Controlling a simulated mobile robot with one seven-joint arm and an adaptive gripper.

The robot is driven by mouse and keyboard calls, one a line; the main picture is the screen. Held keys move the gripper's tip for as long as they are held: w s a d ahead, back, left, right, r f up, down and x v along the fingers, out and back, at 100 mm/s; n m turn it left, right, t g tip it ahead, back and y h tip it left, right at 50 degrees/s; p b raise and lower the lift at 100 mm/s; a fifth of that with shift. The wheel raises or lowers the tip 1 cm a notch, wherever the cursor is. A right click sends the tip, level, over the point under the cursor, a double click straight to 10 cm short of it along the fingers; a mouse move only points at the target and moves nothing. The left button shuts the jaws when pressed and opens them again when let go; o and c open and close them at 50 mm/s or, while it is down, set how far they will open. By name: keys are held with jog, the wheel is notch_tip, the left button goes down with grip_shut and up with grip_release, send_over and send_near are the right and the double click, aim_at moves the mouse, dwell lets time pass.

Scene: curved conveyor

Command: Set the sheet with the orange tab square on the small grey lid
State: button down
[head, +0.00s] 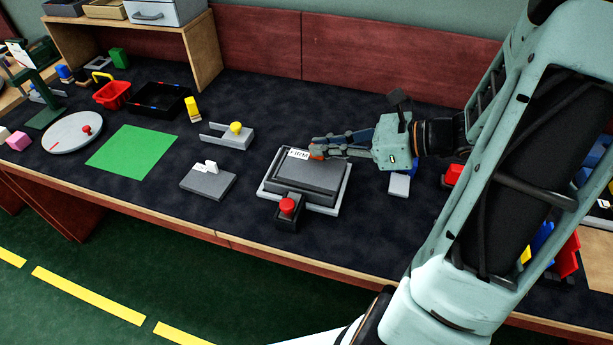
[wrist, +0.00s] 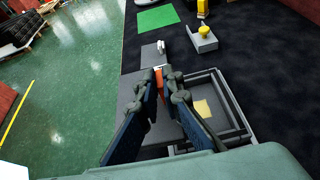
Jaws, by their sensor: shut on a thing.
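My gripper (head: 317,147) is over the far side of the grey tray (head: 341,194), its fingers pointing left. In the wrist view its fingertips (wrist: 165,84) are closed on an orange tab (wrist: 158,77). The tab belongs to what looks like a dark grey sheet (wrist: 133,95), seen left of the fingers. In the head view the sheet (head: 306,176) appears over the tray; whether it touches is unclear. A small grey lid (head: 205,188) with a white upright piece lies flat to the left, apart from the sheet. Fingers hide part of the sheet.
A black box with a red button (head: 288,208) stands before the tray. A grey bracket with a yellow knob (head: 236,130) is behind the lid. A green mat (head: 132,152) lies left. A white label reading FIRM (head: 298,154) is beside my fingertips. Dark worktop is clear between lid and tray.

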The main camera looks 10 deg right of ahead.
aim_at(329, 172)
jog(key=s, duration=0.3)
jog(key=shift+s+d+r, duration=0.1)
jog(key=shift+s+r, duration=0.2)
jog(key=shift+r, duration=0.1)
jog(key=shift+f, duration=0.1)
jog(key=w+f+b, duration=0.1)
jog(key=w+f, duration=0.2)
jog(key=w, duration=0.1)
jog(key=w+f+b, duration=0.1)
jog(key=w+f, duration=0.2)
jog(key=w, duration=0.1)
jog(key=w+f+b, duration=0.1)
jog(key=w+f, duration=0.2)
jog(key=w, duration=0.2)
jog(key=shift+d+f, duration=0.25)
jog(key=shift+w+f+b, duration=0.15)
jog(key=shift+f+b, duration=0.2)
jog(key=shift+f, duration=1.15)
